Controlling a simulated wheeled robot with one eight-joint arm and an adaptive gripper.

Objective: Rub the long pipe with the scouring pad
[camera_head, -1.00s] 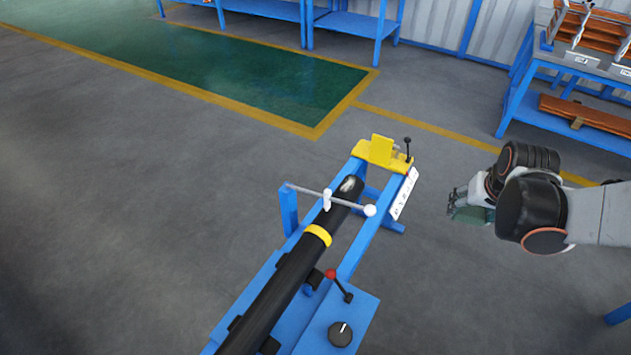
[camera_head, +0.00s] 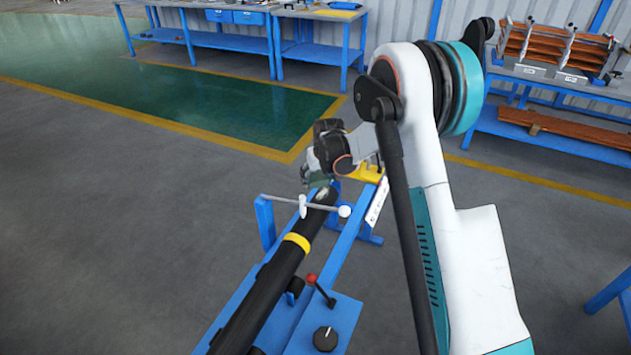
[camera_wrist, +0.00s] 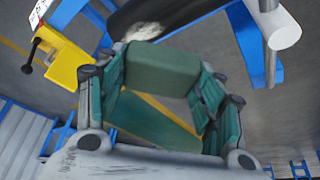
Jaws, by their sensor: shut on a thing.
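The long black pipe (camera_head: 262,300) lies in a blue stand, sloping from lower left up to its far end near my gripper. It has a yellow band (camera_head: 297,242). In the wrist view, the dark pipe end (camera_wrist: 175,14) shows at the top, with a whitish patch (camera_wrist: 142,32) on it. My gripper (camera_head: 317,181) is at the pipe's far end. In the wrist view its jaws are shut on the green scouring pad (camera_wrist: 165,68), which lies just beside the whitish patch. I cannot tell whether the pad touches the pipe.
A grey crossbar (camera_head: 300,203) spans the pipe just in front of my gripper. A yellow block (camera_head: 369,174) stands behind the pipe end. A red-knobbed lever (camera_head: 316,285) and a dial (camera_head: 325,339) sit right of the pipe. Blue workbenches (camera_head: 225,40) stand at the back.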

